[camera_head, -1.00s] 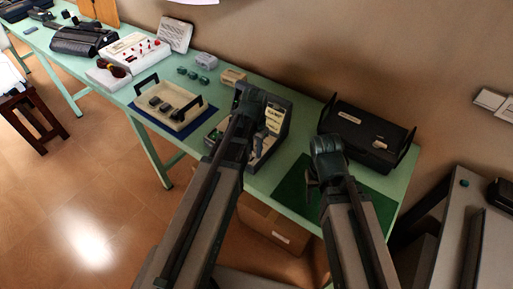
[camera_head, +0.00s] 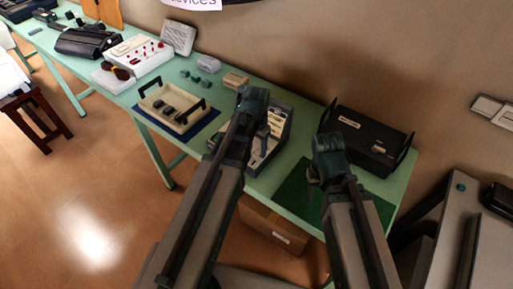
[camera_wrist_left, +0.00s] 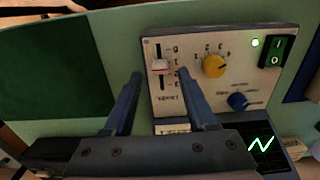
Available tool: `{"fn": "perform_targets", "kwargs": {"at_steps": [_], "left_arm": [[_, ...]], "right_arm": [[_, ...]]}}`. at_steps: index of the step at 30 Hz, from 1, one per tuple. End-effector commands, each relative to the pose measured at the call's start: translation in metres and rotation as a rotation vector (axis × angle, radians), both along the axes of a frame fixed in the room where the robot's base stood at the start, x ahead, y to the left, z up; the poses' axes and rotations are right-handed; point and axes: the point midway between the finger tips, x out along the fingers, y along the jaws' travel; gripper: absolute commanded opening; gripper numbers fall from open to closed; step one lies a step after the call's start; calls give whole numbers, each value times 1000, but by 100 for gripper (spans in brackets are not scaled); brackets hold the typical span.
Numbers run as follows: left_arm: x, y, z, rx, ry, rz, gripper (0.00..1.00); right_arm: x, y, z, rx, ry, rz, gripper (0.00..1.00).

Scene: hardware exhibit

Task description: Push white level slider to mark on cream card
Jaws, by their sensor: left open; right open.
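A grey control panel (camera_wrist_left: 205,95) fills the middle of the left wrist view. Its white slider (camera_wrist_left: 160,66) sits in a vertical slot near the upper left, beside printed marks. My left gripper (camera_wrist_left: 159,73) is open, with one finger on each side of the slot; contact with the slider cannot be told. A cream label (camera_wrist_left: 172,128) shows between the fingers below the panel, partly hidden. In the head view a cream card (camera_head: 275,119) shows on the device, which my left arm partly covers. My right gripper (camera_head: 312,181) is open and empty above the green mat (camera_head: 293,188).
The panel also bears a yellow knob (camera_wrist_left: 214,65), a blue knob (camera_wrist_left: 238,101) and a green switch (camera_wrist_left: 277,51). A black case (camera_head: 365,135) stands right of the device. A cream tray (camera_head: 173,119) lies to the left on a blue mat. Green mat space is free in front of the case.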

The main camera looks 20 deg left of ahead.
Motion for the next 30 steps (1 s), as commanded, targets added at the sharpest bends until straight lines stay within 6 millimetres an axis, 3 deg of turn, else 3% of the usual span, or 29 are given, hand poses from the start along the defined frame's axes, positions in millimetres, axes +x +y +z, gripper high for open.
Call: {"fn": "perform_targets", "kwargs": {"at_steps": [1,3,18,30], "left_arm": [[0,0,15,0,0,0,57],[0,0,26,0,0,0,57],[0,0,100,0,0,0,57],[0,0,107,0,0,0,57]], "right_arm": [[0,0,15,0,0,0,50],[0,0,26,0,0,0,50],[0,0,100,0,0,2,50],[0,0,107,0,0,2,50]]}}
